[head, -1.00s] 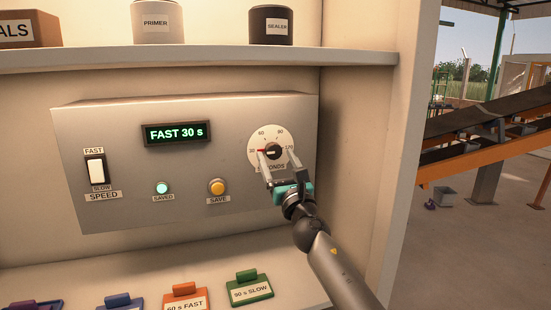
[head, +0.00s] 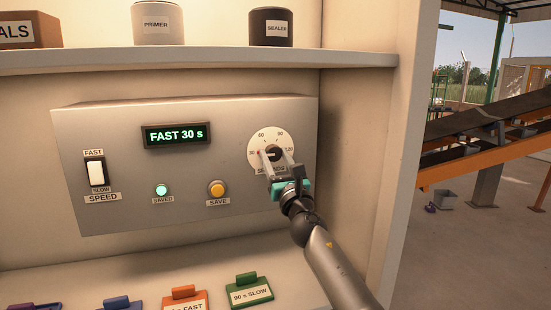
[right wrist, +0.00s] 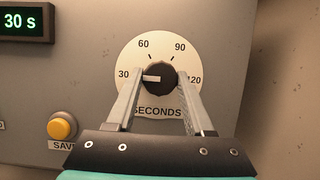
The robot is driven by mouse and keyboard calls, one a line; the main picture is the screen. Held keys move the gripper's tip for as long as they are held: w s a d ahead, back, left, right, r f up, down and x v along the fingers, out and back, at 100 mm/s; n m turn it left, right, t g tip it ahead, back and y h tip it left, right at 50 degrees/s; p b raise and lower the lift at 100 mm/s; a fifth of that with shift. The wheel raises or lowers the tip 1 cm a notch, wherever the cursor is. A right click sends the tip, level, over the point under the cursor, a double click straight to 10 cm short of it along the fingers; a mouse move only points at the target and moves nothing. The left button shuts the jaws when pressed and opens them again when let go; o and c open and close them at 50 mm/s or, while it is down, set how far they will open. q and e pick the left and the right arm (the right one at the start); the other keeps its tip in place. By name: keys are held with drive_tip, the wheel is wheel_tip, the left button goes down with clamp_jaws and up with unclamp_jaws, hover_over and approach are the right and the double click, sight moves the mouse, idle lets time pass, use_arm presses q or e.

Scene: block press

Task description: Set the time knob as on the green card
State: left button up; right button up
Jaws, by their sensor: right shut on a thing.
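The time knob (right wrist: 158,78) is black, on a white dial (right wrist: 128,58) marked 30, 60, 90 and 120 seconds. Its pale pointer faces left, towards 30. The dial also shows in the head view (head: 257,135). My right gripper (head: 276,154) is shut on the knob, one finger on each side, as the right wrist view shows too (right wrist: 160,76). The display (head: 175,134) reads FAST 30 s. The green card (head: 249,292) lies on the lower ledge and reads 90 s SLOW. My left gripper is not in view.
The grey panel also has a speed switch (head: 96,172), a lit SAVED lamp (head: 162,190) and a yellow SAVE button (head: 217,187). An orange card (head: 186,300) and others lie left of the green card. A shelf (head: 200,57) with containers is above; a side wall stands close right.

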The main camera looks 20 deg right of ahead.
clamp_jaws()
